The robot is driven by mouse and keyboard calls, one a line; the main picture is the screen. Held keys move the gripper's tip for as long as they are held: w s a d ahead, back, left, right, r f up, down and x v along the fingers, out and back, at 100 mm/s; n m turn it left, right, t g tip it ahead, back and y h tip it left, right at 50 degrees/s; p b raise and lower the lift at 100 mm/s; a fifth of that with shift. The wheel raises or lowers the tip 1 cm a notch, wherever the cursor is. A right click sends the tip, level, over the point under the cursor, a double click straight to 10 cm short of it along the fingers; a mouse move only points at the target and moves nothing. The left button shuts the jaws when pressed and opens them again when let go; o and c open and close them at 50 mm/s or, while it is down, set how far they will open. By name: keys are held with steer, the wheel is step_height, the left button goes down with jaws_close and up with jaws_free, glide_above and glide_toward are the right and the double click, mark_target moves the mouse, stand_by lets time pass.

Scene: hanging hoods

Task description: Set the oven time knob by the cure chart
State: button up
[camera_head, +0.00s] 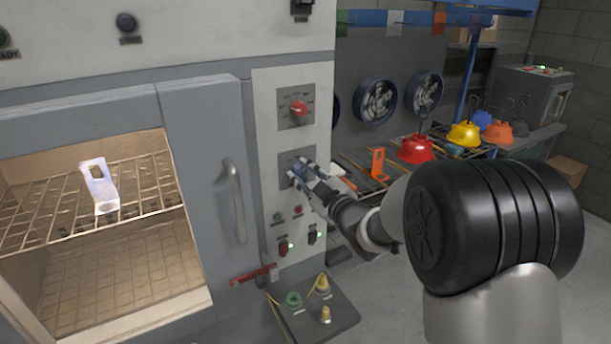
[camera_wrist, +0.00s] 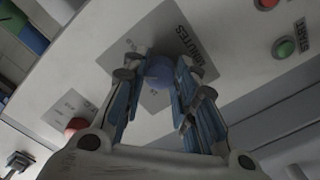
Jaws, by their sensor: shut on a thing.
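The oven's control panel (camera_head: 262,130) carries a red knob (camera_head: 299,108) on an upper dial plate and a blue knob (camera_head: 297,172) on a lower dial plate. In the wrist view the blue knob (camera_wrist: 160,71) sits on a grey plate (camera_wrist: 187,22) marked "MINUTES". My gripper (camera_head: 303,170) is at the blue knob, and its two blue-padded fingers (camera_wrist: 160,80) are shut on it, one on each side. The fingers cover much of the dial's scale, so I cannot read the setting. The red knob also shows in the wrist view (camera_wrist: 76,127). I cannot make out a cure chart.
The oven door (camera_head: 205,150) with its upright handle (camera_head: 234,200) is left of the panel. A white bracket (camera_head: 98,186) lies on the oven rack. A small shelf (camera_head: 330,300) juts out below the panel. Coloured hoods, including a red one (camera_head: 416,150), stand on the right.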

stand_by(0.4)
steer(key=o, duration=1)
steer(key=shift+o, duration=0.2)
steer(key=shift+s, duration=0.1)
steer(key=v, duration=1.2)
